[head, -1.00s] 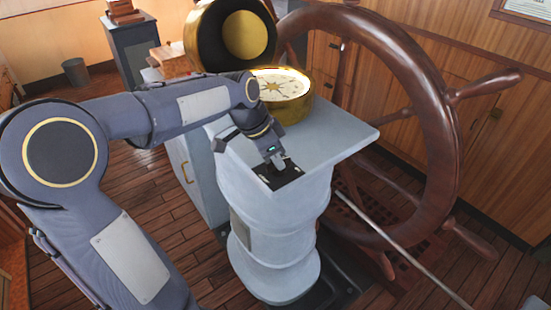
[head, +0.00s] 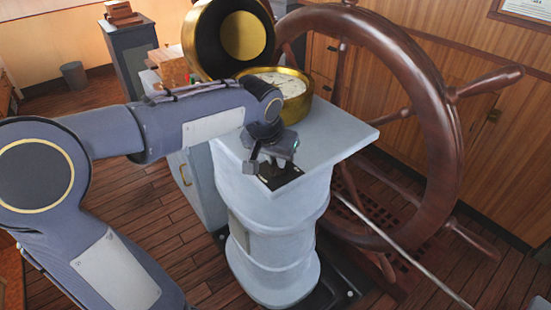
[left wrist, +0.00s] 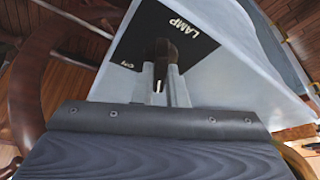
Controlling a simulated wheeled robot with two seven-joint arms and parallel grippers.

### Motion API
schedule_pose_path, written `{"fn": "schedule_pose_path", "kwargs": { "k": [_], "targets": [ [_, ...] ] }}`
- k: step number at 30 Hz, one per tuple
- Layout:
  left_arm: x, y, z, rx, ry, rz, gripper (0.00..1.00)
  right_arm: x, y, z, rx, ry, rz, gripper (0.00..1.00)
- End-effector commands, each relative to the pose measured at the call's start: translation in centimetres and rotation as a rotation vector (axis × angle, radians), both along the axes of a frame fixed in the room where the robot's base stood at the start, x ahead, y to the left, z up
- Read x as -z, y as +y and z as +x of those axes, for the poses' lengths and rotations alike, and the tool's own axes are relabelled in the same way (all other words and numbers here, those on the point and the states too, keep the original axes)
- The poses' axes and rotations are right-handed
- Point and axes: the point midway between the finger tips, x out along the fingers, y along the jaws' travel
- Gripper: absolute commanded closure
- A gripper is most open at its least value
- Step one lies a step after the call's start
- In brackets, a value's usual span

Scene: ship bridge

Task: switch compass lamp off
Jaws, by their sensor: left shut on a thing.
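The compass (head: 290,82) has a brass rim and a pale dial, and sits on the grey binnacle (head: 270,225) with its brass lid (head: 243,36) tipped open. A black switch plate (head: 287,182) is at the near edge of the binnacle top. In the left wrist view the plate (left wrist: 196,48) reads "LAMP", with small lettering at its left that I cannot read surely. My left gripper (head: 266,165) is at the plate. Its fingers (left wrist: 164,82) are shut on a dark switch lever (left wrist: 163,48). The fingers partly hide the lever. My right gripper is not in view.
A large wooden steering wheel (head: 440,120) stands close at the right of the binnacle. A thin pale rod (head: 400,248) slants across the floor side. A grey cabinet (head: 130,55) and a bin (head: 74,74) stand at the back left.

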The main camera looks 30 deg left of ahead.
Motion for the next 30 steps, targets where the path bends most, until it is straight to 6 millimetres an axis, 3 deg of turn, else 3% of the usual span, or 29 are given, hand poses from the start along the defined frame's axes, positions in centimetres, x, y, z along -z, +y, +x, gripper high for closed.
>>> {"fn": "schedule_pose_path", "kwargs": {
  "k": [17,18,23,30],
  "targets": [
    [-0.19,0.02,0.08,-0.041,-0.004,0.0,1.0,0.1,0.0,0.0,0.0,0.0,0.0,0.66],
    [-0.19,0.02,0.08,-0.041,-0.004,0.0,0.87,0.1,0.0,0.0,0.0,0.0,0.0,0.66],
    [-0.13,0.02,0.06,-0.04,-0.003,0.0,0.66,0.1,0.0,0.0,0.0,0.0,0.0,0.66],
    [-0.07,-0.01,0.02,-0.039,-0.001,-0.001,0.66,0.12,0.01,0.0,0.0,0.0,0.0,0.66]
  ]
}}
